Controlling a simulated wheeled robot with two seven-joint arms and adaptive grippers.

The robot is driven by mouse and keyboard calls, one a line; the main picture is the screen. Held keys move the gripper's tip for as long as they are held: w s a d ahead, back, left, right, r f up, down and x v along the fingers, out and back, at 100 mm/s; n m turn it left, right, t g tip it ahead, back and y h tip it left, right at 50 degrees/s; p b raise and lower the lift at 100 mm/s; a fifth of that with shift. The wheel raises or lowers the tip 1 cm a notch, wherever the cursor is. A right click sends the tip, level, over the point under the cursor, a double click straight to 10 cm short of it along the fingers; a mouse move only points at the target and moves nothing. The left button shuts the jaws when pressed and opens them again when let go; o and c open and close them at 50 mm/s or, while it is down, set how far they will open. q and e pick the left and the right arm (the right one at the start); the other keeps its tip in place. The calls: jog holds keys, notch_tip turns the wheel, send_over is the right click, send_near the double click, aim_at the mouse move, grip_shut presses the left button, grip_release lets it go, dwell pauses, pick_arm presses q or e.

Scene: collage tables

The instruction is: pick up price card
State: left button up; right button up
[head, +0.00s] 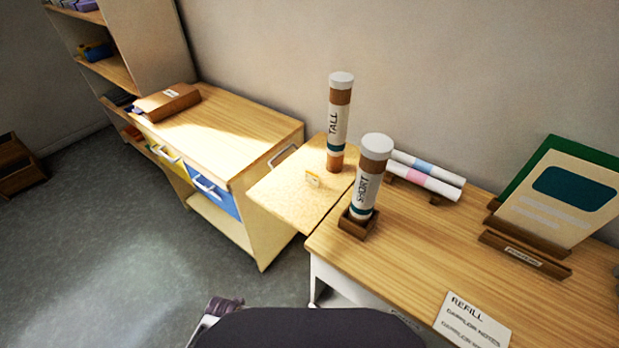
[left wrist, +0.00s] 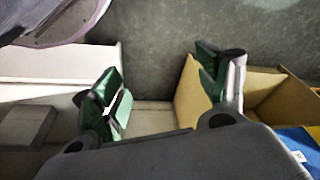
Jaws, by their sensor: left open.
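The price card does not show in that view. In the head view only a small piece of my arm shows at the bottom edge. My right gripper is in neither view.
A tube marked TALL (head: 340,120) stands on the leaf behind the card. A tube marked SHORT (head: 371,180) stands in a brown holder on the right table (head: 400,250). The left cabinet top (head: 230,120) is mostly clear. Below my gripper are a cabinet edge, an open drawer and floor.

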pick_arm(q)
jog(key=w+d+r+t+p, duration=0.15)
jog(key=w+r, duration=0.25)
jog(key=r, duration=0.7)
jog(key=w+d+r+t+p, duration=0.1)
jog(key=w+d+r, duration=0.3)
jog(key=r, duration=0.8)
jog(key=w+d+r+m+t+h, duration=0.1)
jog(key=w+d+r+h, duration=0.1)
jog(key=w+d+r, duration=0.1)
jog(key=w+d+r+m+t+h, duration=0.1)
jog(key=w+d+r+t+h, duration=0.1)
jog(key=w+r, duration=0.3)
jog(key=w+d+r+m+t+h, duration=0.2)
jog(key=w+d+r, duration=0.2)
jog(key=r, duration=0.3)
jog(key=shift+d+r, duration=0.4)
jog(key=shift+d, duration=0.1)
jog(key=shift+w+d+r+t+h, duration=0.15)
jog(key=shift+w+r+t+h, duration=0.15)
jog(key=shift+w+h, duration=0.25)
jog(key=shift+w+r+m+h, duration=0.25)
jog(key=shift+w+m, duration=0.15)
jog(key=shift+w, duration=0.15)
jog(key=shift+w+a, duration=0.2)
jog(key=shift+a, duration=0.05)
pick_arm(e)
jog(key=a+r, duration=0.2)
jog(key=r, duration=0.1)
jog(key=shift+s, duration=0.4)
